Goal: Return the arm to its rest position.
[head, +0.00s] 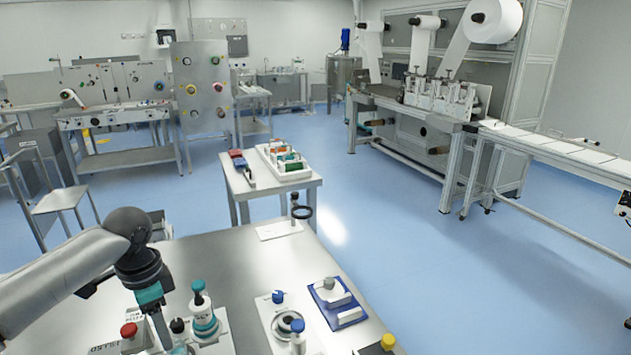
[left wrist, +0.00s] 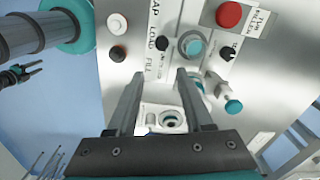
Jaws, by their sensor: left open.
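My left arm comes in from the left in the head view, grey with a dark, teal-banded wrist. Its gripper (head: 162,338) points down over the near left part of the steel table (head: 215,255), close to a red-topped button box (head: 130,338). In the left wrist view the two dark fingers of my left gripper (left wrist: 160,92) stand apart with nothing between them. Past the fingertips is a labelled panel with a red button (left wrist: 229,14) and small knobs. My right gripper is not seen.
A white fixture (head: 268,312) and a blue-based fixture (head: 340,312) stand farther right. A ring stand (head: 296,208) is at the table's far edge. The table's middle is bare.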

